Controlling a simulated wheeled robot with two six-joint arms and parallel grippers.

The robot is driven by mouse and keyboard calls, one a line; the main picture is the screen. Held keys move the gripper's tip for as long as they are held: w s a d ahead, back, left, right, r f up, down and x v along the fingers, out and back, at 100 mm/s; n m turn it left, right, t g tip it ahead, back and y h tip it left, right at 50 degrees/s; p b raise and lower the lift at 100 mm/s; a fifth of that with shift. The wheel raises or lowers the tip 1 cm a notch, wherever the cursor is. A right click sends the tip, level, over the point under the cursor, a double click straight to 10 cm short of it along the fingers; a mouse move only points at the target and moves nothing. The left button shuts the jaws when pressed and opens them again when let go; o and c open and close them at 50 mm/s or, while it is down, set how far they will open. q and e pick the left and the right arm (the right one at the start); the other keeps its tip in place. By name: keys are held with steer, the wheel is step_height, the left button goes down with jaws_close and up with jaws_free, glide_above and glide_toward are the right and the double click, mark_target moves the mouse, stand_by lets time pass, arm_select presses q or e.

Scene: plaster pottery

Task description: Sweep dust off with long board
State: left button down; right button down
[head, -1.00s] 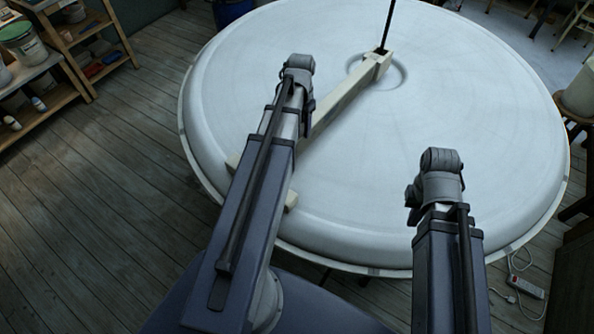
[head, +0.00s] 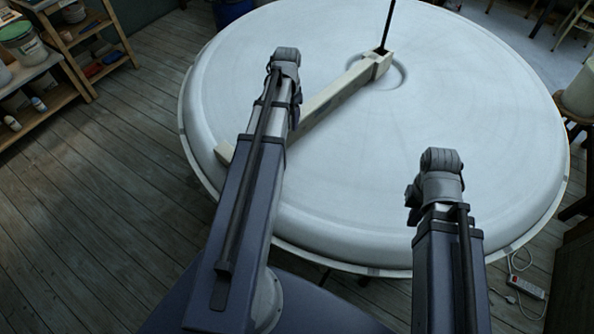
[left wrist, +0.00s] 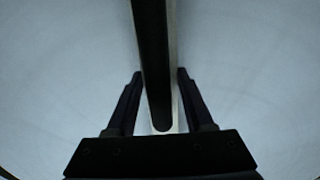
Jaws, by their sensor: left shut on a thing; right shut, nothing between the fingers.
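The long pale board (head: 335,95) lies across the top of a big round white plaster disc (head: 470,110). Its inner end sits at a thin upright black rod (head: 386,25) near the disc's middle, and its outer part passes behind my left arm towards the left rim. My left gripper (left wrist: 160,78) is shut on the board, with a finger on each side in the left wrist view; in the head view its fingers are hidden. My right gripper (head: 412,203) is shut and empty above the near right part of the disc, apart from the board. I cannot make out separate dust.
Wooden shelves with tubs (head: 25,42) stand at the upper left. A power strip (head: 526,287) with a cable lies on the floor at the lower right. A stool with a pale bucket (head: 582,92) stands at the right edge. The right half of the disc top is clear.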

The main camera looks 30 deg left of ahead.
arm_select(q)
steer(key=shift+w+a, duration=0.25)
steer(key=shift+a, duration=0.95)
steer(key=shift+a, duration=0.1)
steer(key=shift+w+a+m, duration=0.25)
steer(key=shift+a, duration=0.45)
steer(key=shift+w+a+m, duration=0.2)
steer(key=shift+a+m, duration=0.05)
steer(key=shift+a, duration=0.45)
steer(key=shift+c, duration=1)
jaws_free()
